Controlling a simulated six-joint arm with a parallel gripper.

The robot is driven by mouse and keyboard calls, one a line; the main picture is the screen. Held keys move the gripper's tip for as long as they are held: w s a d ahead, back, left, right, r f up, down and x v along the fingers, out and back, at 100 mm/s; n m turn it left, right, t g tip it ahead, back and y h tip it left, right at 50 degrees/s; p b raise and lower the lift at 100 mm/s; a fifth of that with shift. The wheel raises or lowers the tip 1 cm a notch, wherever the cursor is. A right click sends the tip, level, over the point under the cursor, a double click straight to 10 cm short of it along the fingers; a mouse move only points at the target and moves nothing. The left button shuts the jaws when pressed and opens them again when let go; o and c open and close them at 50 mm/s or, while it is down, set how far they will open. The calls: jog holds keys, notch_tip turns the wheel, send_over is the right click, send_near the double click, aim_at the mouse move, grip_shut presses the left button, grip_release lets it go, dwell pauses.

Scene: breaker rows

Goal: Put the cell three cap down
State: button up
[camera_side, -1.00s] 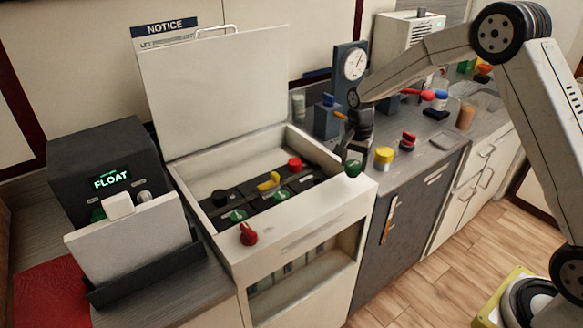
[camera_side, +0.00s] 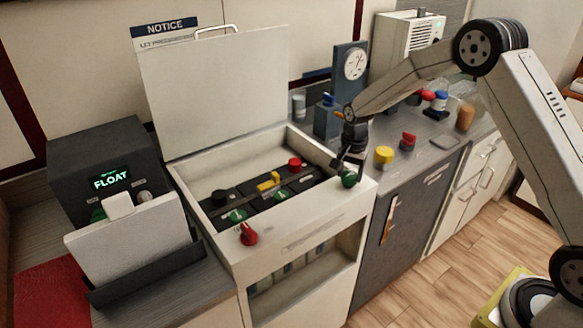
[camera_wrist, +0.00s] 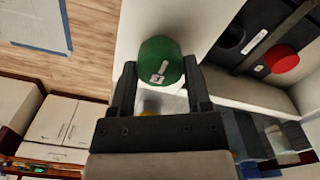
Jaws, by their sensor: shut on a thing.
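My gripper (camera_side: 347,167) is shut on a green cap (camera_side: 348,180) at the right front corner of the open battery box (camera_side: 300,226). In the wrist view the green cap (camera_wrist: 160,62) sits between the two fingers, with a small pale label on its face that I cannot read surely. It is over the box's pale rim; I cannot tell if it touches the rim. In the box, two other green caps (camera_side: 237,215), (camera_side: 281,195), a black cap (camera_side: 219,197), a red cap (camera_side: 295,164) and a yellow handle (camera_side: 269,181) show on dark cells.
A red knob (camera_side: 248,234) is at the box's front edge. The raised lid (camera_side: 215,90) stands behind the box. A yellow cap (camera_side: 384,155) and a red-and-black knob (camera_side: 407,140) stand on the counter to the right. A FLOAT display unit (camera_side: 110,180) is at left.

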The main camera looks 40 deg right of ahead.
aim_at(351, 178)
jog(key=shift+f, duration=0.1)
jog(key=o, duration=1.2)
notch_tip(351, 178, up, 12)
jog(key=shift+s+a, duration=0.1)
dwell(0.6)
jog(key=s+a+f+n+t, duration=0.1)
jog(key=s+a+n, duration=0.1)
jog(key=s+n, duration=0.2)
jog(key=s+a+f+n, duration=0.2)
jog(key=s+a+n, duration=0.1)
jog(key=s, duration=0.7)
jog(key=s+a+f+n+t, duration=0.1)
jog(key=s+a+n, duration=0.1)
jog(key=s+n, duration=0.3)
jog(key=s, duration=0.3)
jog(key=shift+a+f+n+t, duration=0.15)
jog(key=shift+a+n+t, duration=0.15)
jog(key=shift+a, duration=0.1)
